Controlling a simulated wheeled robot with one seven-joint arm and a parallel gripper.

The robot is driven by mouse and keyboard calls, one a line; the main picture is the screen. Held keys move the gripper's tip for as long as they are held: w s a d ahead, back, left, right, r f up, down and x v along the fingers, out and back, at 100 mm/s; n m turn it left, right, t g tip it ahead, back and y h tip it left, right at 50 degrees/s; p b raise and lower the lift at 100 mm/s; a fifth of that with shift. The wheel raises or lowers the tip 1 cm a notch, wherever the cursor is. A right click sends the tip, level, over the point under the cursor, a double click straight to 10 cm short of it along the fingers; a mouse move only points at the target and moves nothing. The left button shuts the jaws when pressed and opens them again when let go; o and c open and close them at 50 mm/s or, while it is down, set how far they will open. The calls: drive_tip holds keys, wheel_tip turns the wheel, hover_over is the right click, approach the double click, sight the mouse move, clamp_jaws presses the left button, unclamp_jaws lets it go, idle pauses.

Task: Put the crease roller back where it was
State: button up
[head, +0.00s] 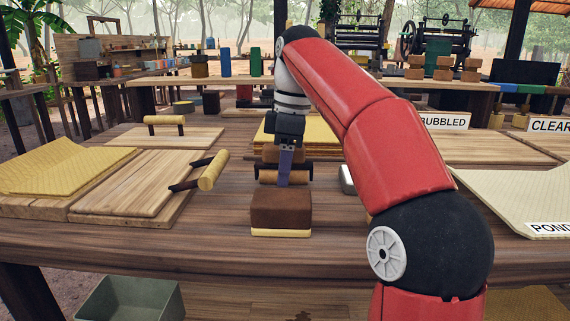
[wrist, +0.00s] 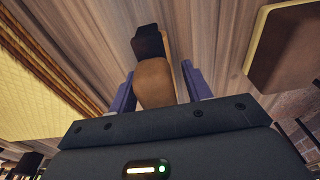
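A tan roller with dark ends (head: 268,177) lies crosswise in the head view, behind a brown block. I take it for the crease roller, though no label shows. My gripper (head: 285,170) reaches down over it, one purple finger in front of it. In the wrist view the tan roller (wrist: 153,82) and its dark end lie between the two purple fingers of my gripper (wrist: 157,88). A narrow gap shows on the right finger's side; the left finger is very close or touching. The fingers look open around it. The far finger is hidden in the head view.
The brown block with a yellow base (head: 281,210) stands close in front; it also shows in the wrist view (wrist: 290,45). Two similar rollers lie on wooden boards at left, one nearer (head: 212,171), one farther (head: 165,120). A yellow sheet stack (head: 315,133) lies behind my gripper.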

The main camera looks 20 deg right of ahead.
drive_tip(key=shift+f+b, duration=0.1)
drive_tip(key=shift+b, duration=0.2)
drive_tip(key=r+p, duration=0.1)
drive_tip(key=r, duration=0.1)
drive_tip(key=r+p, duration=0.2)
drive_tip(key=r, duration=0.1)
drive_tip(key=d+r+p, duration=0.1)
drive_tip(key=r, duration=0.2)
drive_tip(key=shift+s+p, duration=0.15)
drive_tip(key=shift+p, duration=0.2)
drive_tip(key=shift+s, duration=0.15)
